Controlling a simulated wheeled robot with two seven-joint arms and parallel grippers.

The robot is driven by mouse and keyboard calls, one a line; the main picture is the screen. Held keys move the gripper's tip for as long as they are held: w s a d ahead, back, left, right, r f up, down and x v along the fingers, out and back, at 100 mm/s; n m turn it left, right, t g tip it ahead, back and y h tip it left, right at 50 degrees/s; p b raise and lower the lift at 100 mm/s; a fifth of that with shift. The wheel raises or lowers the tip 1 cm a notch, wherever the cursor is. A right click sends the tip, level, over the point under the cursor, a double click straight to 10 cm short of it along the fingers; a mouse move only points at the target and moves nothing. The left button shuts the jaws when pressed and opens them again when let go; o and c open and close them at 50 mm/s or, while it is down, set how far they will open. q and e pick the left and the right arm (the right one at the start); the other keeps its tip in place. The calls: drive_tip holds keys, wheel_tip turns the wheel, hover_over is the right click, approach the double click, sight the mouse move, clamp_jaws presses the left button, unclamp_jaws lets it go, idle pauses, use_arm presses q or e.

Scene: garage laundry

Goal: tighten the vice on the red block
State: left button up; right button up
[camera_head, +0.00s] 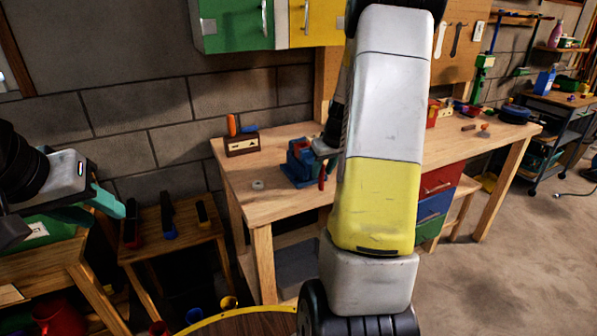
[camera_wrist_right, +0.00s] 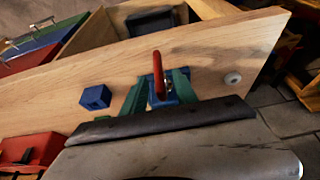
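The blue vice (camera_head: 299,168) stands near the left end of the wooden workbench, with its red handle (camera_head: 322,176) on the near side. In the right wrist view the red handle (camera_wrist_right: 158,72) stands up between the two green fingers of my right gripper (camera_wrist_right: 161,84), with the blue vice body behind it. The fingers are apart, one on each side of the handle; I cannot tell whether they touch it. A small reddish patch (camera_head: 300,146) shows at the vice's top; I cannot make out the red block clearly. My left gripper (camera_head: 117,222) is open and empty at far left.
A wooden box (camera_head: 242,145) with tools is at the back left. My right arm hides the bench's middle.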

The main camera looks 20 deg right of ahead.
sight(320, 176)
drive_tip(key=x, duration=0.4)
clamp_jaws()
idle(0.4)
